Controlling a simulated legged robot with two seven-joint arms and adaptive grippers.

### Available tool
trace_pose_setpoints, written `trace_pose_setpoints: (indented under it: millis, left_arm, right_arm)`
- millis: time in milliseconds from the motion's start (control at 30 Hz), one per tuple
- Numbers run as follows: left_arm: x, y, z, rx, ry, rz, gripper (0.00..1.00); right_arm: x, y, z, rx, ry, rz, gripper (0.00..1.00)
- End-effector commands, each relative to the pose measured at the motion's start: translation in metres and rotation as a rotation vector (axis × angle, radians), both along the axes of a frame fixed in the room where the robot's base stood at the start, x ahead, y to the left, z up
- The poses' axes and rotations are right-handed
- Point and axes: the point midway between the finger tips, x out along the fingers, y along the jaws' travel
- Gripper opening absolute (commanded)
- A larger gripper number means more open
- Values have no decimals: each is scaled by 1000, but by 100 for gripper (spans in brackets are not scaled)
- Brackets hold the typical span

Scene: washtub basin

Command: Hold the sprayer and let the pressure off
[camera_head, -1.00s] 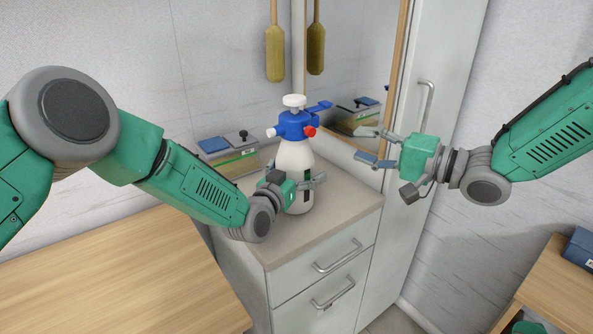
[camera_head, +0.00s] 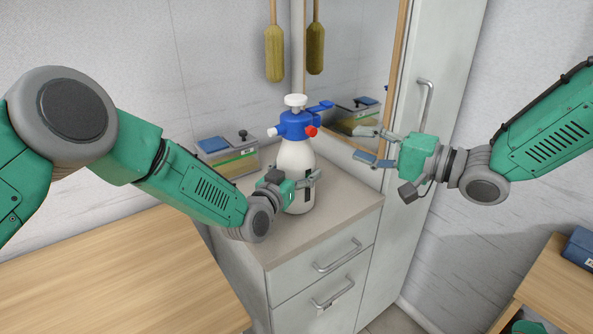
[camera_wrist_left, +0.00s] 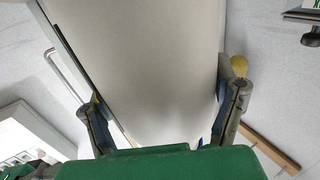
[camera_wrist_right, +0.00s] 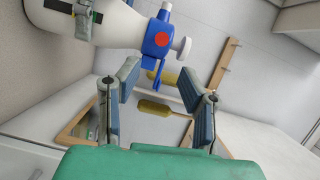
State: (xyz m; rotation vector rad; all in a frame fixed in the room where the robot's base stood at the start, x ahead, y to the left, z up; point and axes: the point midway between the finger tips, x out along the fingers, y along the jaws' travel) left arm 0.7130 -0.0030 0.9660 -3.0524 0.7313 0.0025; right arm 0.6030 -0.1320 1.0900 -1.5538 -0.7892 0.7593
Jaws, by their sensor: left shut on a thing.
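The sprayer (camera_head: 296,164) has a white bottle, a blue head (camera_head: 297,124), a white top knob and a red part (camera_head: 311,131) on the side. It stands upright on the grey cabinet top (camera_head: 345,206). My left gripper (camera_head: 303,186) is shut on the bottle's lower body; in the left wrist view the bottle (camera_wrist_left: 150,70) fills the space between the fingers. My right gripper (camera_head: 374,147) is open and empty, to the right of the blue head and apart from it. In the right wrist view, the blue head (camera_wrist_right: 157,38) shows beyond the open fingers (camera_wrist_right: 163,105).
A mirror (camera_head: 350,80) and a tall cabinet door (camera_head: 440,80) stand behind on the right. A hanging brush (camera_head: 275,52) is on the wall. A wooden surface (camera_head: 110,275) lies at lower left.

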Motion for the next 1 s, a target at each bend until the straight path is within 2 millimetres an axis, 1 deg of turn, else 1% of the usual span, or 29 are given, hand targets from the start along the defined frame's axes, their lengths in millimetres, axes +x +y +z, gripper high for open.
trace_pose_setpoints:
  millis: [33,67,100,133,167,333,400,467,667,833,933,1000]
  left_arm:
    - [0,0,0,0,1,-1,29]
    - [0,0,0,0,1,-1,29]
    - [0,1,-1,0,1,-1,29]
    - [-1,1,-1,0,1,-1,29]
    - [-1,1,-1,0,1,-1,29]
    - [-1,1,-1,1,2,0,29]
    - [-1,0,-1,2,1,0,29]
    - [0,0,-1,2,1,0,29]
    - [0,0,-1,0,1,-1,29]
    - [0,1,-1,0,1,-1,29]
    - [0,1,-1,0,1,-1,29]
    - [0,1,-1,0,1,-1,29]
  right_arm:
    - [0,1,0,-1,-1,1,34]
    - [0,1,0,-1,0,1,31]
    - [0,1,1,-2,0,-1,17]
    - [0,-1,2,-4,0,-7,6]
    - [-1,-5,4,-6,1,-19,0]
    - [-11,-41,17,-35,26,-125,0]
    - [-16,-51,19,-46,37,-154,0]
    - [-18,-56,19,-51,46,-168,0]
    - [-18,-57,18,-56,48,-173,0]
    - [-17,-54,18,-57,48,-171,0]
    - [-11,-48,17,-59,47,-171,0]
    - [-4,-40,16,-59,48,-169,0]
